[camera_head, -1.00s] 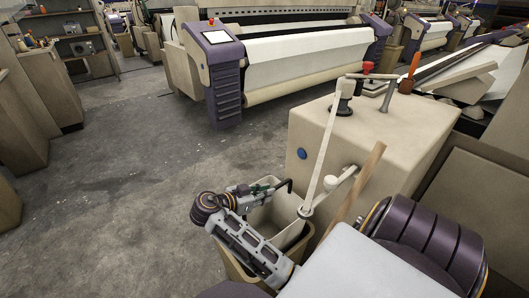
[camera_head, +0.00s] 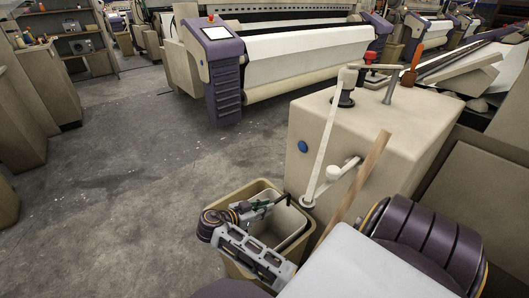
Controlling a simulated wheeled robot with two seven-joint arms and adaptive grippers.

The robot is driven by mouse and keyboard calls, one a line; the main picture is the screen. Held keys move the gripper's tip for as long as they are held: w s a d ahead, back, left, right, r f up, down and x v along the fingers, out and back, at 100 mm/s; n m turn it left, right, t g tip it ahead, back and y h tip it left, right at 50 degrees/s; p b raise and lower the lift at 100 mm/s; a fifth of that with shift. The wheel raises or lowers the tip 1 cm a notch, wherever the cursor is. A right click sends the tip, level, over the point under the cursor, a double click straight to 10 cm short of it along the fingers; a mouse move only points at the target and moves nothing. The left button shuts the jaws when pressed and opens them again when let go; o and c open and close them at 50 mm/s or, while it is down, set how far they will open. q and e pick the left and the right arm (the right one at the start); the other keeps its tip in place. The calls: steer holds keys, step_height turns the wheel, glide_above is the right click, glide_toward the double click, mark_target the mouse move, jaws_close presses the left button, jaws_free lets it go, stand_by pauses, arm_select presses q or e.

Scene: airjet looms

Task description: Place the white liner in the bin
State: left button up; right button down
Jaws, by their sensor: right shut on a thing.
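The beige bin (camera_head: 236,269) stands on the floor at the lower middle of the head view, beside the big beige cabinet. The pale white liner (camera_head: 289,222) shows inside the bin's opening, its upper edge near the rim. My right gripper (camera_head: 279,202) is over the opening, shut on the liner. The jaws' exact contact and the lower part of the liner are hidden by my right arm and the bin walls. My left gripper is not in view.
The beige cabinet (camera_head: 365,140) with a white lever rises close to the right of the bin. A loom (camera_head: 290,60) stands behind. The grey floor (camera_head: 130,190) at left is clear.

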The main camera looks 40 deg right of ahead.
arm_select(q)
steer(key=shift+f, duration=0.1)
arm_select(e)
steer(key=shift+f, duration=0.6)
step_height(320, 180, down, 3)
steer(key=shift+r+b, duration=0.1)
steer(key=shift+b, duration=0.6)
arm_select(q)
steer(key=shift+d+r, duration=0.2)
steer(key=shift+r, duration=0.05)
arm_select(e)
steer(key=c, duration=1.5)
jaws_free()
steer(key=shift+o, duration=0.2)
steer(key=shift+a, duration=0.1)
